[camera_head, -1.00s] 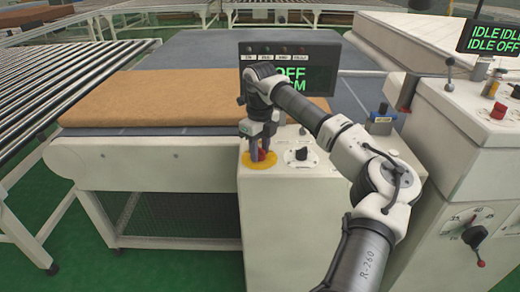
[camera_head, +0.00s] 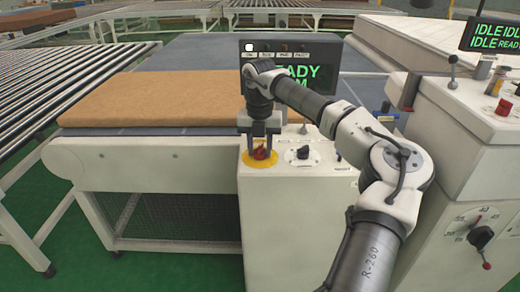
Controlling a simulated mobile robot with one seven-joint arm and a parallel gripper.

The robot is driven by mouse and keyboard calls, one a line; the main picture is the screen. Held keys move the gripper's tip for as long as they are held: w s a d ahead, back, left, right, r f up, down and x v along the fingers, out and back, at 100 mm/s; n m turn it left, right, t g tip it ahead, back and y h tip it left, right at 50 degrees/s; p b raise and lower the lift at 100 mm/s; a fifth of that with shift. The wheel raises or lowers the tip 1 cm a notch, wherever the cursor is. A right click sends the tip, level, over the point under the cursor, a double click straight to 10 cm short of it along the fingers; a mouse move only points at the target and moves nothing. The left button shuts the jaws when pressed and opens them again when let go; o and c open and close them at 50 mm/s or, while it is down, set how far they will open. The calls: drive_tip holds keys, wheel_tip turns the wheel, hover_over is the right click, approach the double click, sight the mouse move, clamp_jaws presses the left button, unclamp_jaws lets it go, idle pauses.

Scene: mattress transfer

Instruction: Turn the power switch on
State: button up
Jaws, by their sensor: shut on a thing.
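The red power switch (camera_head: 260,153) sits on a yellow round plate (camera_head: 247,160) on top of the white control cabinet. My gripper (camera_head: 260,148) points straight down over it, its two fingers on either side of the red knob and shut on it. The display (camera_head: 318,76) behind my arm reads "READY", partly hidden by the arm. Its leftmost indicator lamp (camera_head: 249,47) is lit white.
A black rotary knob (camera_head: 304,152) on a white dial stands just right of the switch. A brown mattress (camera_head: 150,97) lies on the conveyor at left. A second console (camera_head: 460,130) with a red button stands at right.

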sight(259, 147)
drive_tip(key=m+b, duration=0.1)
drive_tip(key=m, duration=0.4)
drive_tip(key=shift+m, duration=0.3)
drive_tip(key=shift+w, duration=0.1)
idle(0.3)
drive_tip(key=o, duration=1)
drive_tip(key=shift+c, duration=0.2)
wheel_tip(259, 147, up, 14)
drive_tip(key=shift+b, duration=0.4)
